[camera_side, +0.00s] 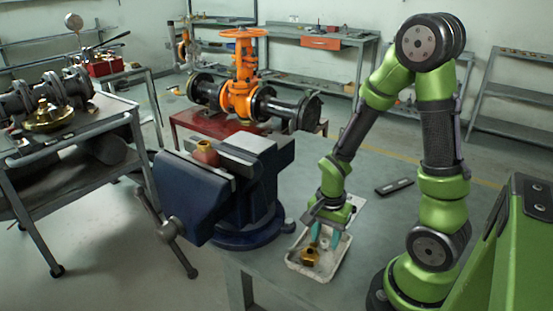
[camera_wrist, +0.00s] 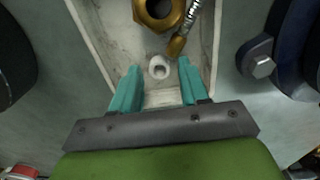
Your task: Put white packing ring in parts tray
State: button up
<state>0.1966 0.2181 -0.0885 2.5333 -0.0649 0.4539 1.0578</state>
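The white packing ring (camera_wrist: 159,67) shows in the wrist view between my fingertips, with a gap on each side. It appears to lie on the floor of the parts tray (camera_wrist: 92,40); I cannot make it out in the side view. The pale tray (camera_side: 301,272) stands on the bench in front of the vise. My gripper (camera_side: 325,238) points down over the tray, with its teal fingers low inside it. In the wrist view my gripper (camera_wrist: 160,72) is open, the fingers apart and not touching the ring.
A brass hex nut (camera_wrist: 158,12) and a brass piece with a braided stem (camera_wrist: 178,44) lie in the tray close to the ring. The blue vise (camera_side: 238,190) stands left of the tray, holding an orange-brown part (camera_side: 206,153). A dark slotted plate (camera_side: 394,187) lies behind on the bench.

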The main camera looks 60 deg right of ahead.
notch_tip(320, 180, up, 12)
jog(key=a+r+n+t+y, duration=0.2)
jog(key=a+r+n+t, duration=0.5)
jog(key=a+r+n, duration=0.3)
jog(key=r+n, duration=0.1)
jog(key=n, duration=0.2)
jog(key=shift+w+r, duration=0.4)
dwell(0.9)
